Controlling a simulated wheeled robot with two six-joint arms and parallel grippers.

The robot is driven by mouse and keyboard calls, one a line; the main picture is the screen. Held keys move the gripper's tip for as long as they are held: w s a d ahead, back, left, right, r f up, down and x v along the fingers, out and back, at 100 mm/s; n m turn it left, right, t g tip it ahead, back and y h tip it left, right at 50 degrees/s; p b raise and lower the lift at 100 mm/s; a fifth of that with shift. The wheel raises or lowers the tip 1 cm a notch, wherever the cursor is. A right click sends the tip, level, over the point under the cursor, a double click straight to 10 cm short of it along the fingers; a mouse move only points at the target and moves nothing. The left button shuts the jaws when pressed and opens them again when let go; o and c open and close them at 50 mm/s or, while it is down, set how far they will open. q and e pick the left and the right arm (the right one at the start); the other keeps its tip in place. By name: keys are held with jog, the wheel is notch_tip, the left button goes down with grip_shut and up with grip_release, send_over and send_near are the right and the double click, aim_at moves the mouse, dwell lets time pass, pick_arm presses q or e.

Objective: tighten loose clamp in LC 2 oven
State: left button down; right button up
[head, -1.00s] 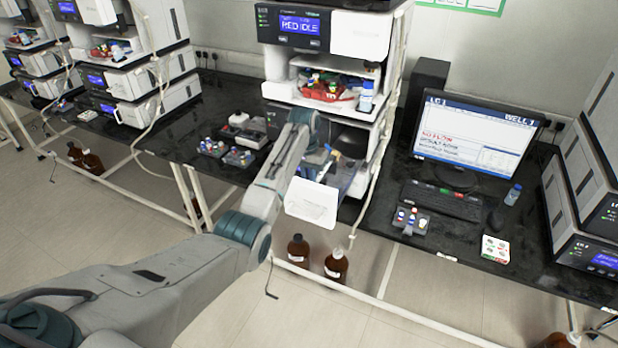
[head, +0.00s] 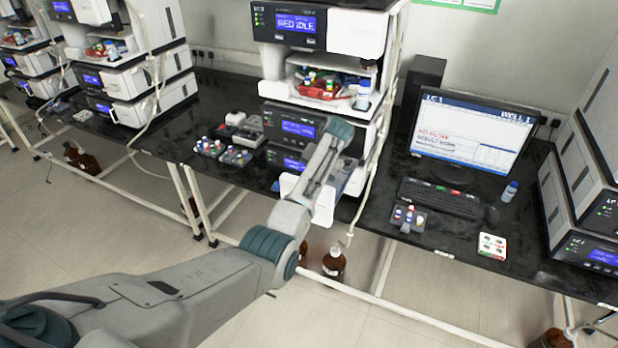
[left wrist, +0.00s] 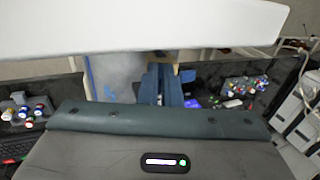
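The middle instrument stack (head: 330,30) has a blue display at the top that reads idle; its label is too blurred to read surely. Two lower units with blue displays (head: 298,128) show beside my left arm. The oven inside and its clamp cannot be made out. My left forearm stands in front of the stack's lower right part, above a white panel (head: 322,207) near the bench's front edge. The fingers of my left gripper (left wrist: 163,85) show as blue pieces close together in the left wrist view; whether they hold anything is unclear. My right gripper is not in view.
Vial racks (head: 222,150) lie left of the stack. A monitor (head: 470,135), keyboard (head: 440,197), small vial rack (head: 408,217) and blue-capped bottle (head: 510,190) are on the right. A brown bottle (head: 334,264) stands on the floor below. A pale tube (head: 375,150) runs down the stack's right side.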

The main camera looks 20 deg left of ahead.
pick_arm(q)
jog(key=y, duration=0.1)
jog(key=d+y, duration=0.1)
jog(key=shift+d+f+y, duration=0.1)
jog(key=shift+f+y, duration=0.2)
jog(key=shift+d+f+y+b, duration=0.15)
jog(key=shift+y+b, duration=0.3)
jog(key=shift+y, duration=0.1)
jog(key=shift+d+f+y+b, duration=0.15)
jog(key=shift+y+b, duration=0.25)
jog(key=shift+y, duration=0.15)
jog(key=c, duration=1.6)
grip_release()
jog(key=shift+d, duration=0.1)
